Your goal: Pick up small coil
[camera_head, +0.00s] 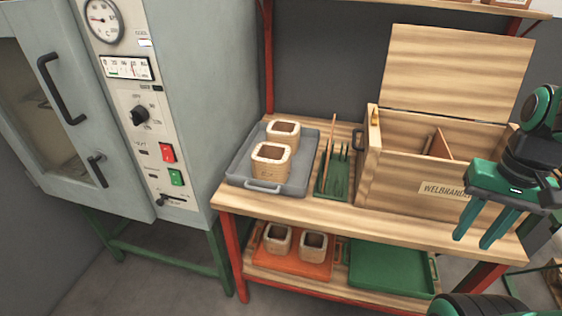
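Several squarish, hollow, tan coils with dark openings are in view. A front coil (270,166) and a back coil (293,140) stand on a grey tray (300,174) on the workbench top; the front one partly hides the back one. A left coil (276,246) and a right coil (313,252) stand on an orange tray (294,269) on the lower shelf. The lower pair looks smaller, but it is also farther down. My gripper (477,237) is at the right, in front of the wooden box, fingers apart and empty, well away from all the coils.
An open-lidded wooden box (385,180) stands on the bench's right. A green rack (333,184) with upright tools stands between it and the grey tray. An empty green tray (390,270) lies on the lower shelf. A grey oven cabinet (215,100) stands left.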

